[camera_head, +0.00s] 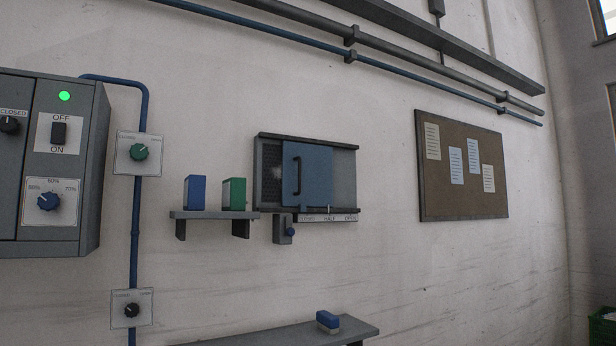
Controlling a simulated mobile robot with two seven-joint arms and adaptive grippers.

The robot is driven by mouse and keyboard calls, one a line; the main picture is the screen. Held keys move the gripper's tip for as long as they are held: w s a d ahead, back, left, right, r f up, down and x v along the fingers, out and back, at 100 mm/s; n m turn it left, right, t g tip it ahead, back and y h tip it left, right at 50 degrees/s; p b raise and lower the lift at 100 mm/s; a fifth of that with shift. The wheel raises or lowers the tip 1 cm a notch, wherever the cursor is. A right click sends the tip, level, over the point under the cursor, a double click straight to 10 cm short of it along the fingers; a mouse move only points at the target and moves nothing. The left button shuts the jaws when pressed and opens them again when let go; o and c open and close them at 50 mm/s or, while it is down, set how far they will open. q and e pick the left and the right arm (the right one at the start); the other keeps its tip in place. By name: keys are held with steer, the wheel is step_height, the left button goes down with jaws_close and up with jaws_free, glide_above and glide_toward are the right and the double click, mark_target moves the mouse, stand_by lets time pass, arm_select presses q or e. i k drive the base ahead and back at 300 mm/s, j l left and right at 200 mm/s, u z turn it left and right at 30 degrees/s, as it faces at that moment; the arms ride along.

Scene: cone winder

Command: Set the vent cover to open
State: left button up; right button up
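The vent cover (315,180) is a blue sliding panel with a dark vertical handle (297,176) near its left edge. It sits in a dark wall frame (305,138), about mid-width. Dark mesh (270,175) shows to its left and a plain grey backing (344,178) to its right. A label strip (345,218) below reads CLOSED, HALF and OPEN from left to right. The cover's right edge is near the HALF mark. Neither gripper is in view.
A shelf (213,214) with a blue box (195,192) and a green box (234,193) is left of the vent. A control cabinet (50,160) and dials stand farther left. A noticeboard (462,166) hangs right. A lower shelf (270,336) holds a blue-and-white block (327,321).

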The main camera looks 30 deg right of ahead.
mark_target(307, 168)
steer(key=i+l, duration=0.15)
steer(key=l, duration=0.25)
steer(key=i+l+u, duration=0.15)
steer(key=l, duration=0.2)
steer(key=i+l, duration=0.1)
steer(key=l, duration=0.3)
steer(key=i+l+u, duration=0.1)
steer(key=l, duration=0.3)
steer(key=i+l, duration=0.1)
steer(key=l, duration=0.3)
steer(key=u, duration=0.05)
